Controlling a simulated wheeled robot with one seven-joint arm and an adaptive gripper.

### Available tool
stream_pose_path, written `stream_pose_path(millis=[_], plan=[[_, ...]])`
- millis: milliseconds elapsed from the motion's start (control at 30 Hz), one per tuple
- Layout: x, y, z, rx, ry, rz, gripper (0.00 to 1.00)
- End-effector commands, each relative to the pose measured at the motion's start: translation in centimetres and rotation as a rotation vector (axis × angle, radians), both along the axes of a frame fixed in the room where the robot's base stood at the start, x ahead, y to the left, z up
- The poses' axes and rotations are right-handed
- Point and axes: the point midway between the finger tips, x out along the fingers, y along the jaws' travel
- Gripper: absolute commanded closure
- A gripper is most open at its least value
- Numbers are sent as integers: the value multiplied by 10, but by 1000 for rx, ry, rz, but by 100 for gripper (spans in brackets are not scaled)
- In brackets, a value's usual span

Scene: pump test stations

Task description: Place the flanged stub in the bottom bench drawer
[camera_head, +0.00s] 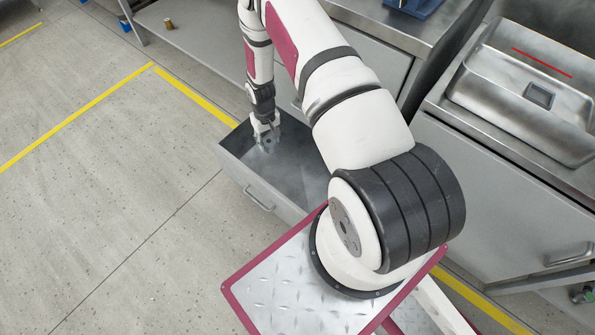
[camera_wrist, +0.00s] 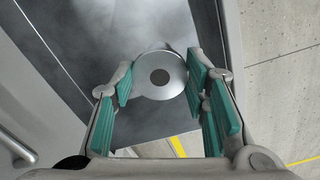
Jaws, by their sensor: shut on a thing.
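My gripper (camera_head: 266,133) points down into an open grey metal bench drawer (camera_head: 290,206), near its far left end. In the wrist view the green-padded fingers (camera_wrist: 160,100) are shut on the flanged stub (camera_wrist: 147,88), a round silver disc with a dark centre hole. The stub sits between the fingertips, with the drawer's dark floor (camera_wrist: 110,45) behind it. I cannot tell whether the stub touches the drawer floor. In the head view the stub is too small and hidden by the fingers to make out. My arm covers the right part of the drawer.
The bench (camera_head: 375,72) stands behind the drawer. A steel sink unit (camera_head: 525,95) is at the right, and a small brass-coloured piece (camera_head: 168,23) lies on a low shelf at the upper left. The floor left of the drawer is clear, with yellow lines (camera_head: 80,115).

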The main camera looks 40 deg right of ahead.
Motion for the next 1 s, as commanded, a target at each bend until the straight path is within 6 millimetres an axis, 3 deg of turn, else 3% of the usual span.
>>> stream_pose_path(millis=[33, 100, 300, 567, 800, 1000], plan=[[-4, -6, -32, 1, 5, -9, 96], [-10, -13, -60, 1, 4, -13, 96], [-25, -28, -120, 0, 1, -22, 96], [-35, -35, -154, 0, 0, -23, 96], [-36, -35, -197, 0, 1, -23, 96], [-36, -36, -211, 0, 0, -22, 96]])
